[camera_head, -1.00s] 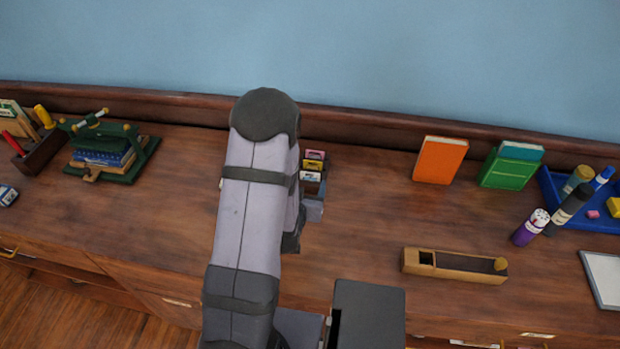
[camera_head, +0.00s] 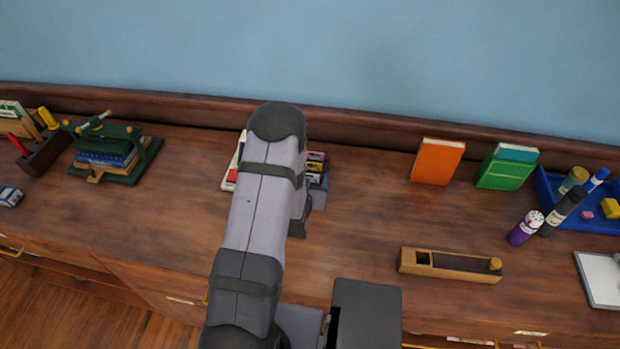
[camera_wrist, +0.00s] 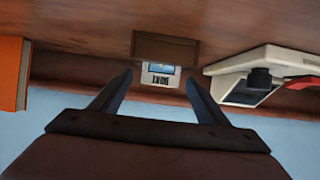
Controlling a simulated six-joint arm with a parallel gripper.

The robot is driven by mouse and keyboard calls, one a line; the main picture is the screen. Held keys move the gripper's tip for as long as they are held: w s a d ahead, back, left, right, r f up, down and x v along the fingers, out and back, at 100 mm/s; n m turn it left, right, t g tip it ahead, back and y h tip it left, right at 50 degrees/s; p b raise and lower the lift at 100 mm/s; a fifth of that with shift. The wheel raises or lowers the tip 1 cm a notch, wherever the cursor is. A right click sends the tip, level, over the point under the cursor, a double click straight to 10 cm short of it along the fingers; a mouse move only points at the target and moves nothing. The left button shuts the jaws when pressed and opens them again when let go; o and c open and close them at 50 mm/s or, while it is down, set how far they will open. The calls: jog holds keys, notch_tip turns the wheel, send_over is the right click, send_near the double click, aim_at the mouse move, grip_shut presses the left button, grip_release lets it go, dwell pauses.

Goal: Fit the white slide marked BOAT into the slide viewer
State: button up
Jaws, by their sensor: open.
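In the wrist view, a white slide (camera_wrist: 158,82) with a blue picture stands in a dark holder (camera_wrist: 165,48); its lettering is too small to read surely. My gripper (camera_wrist: 159,79) is open, its fingertips apart on either side of the slide in this view. I cannot tell how far off the slide is. The white slide viewer (camera_wrist: 285,59), with a dark opening and a red part, is at the right of the wrist view.
An orange book (camera_head: 438,160) and a green book (camera_head: 507,168) stand to the right near the wall. A wooden plane-like block (camera_head: 450,265) lies near the front edge. A green press (camera_head: 120,150) holding books is at the left. The worktop between is clear.

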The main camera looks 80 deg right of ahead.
jog(key=c, duration=1.1)
jog(key=shift+r, duration=0.15)
jog(key=shift+r+b, duration=0.9)
jog(key=shift+r, duration=3.9)
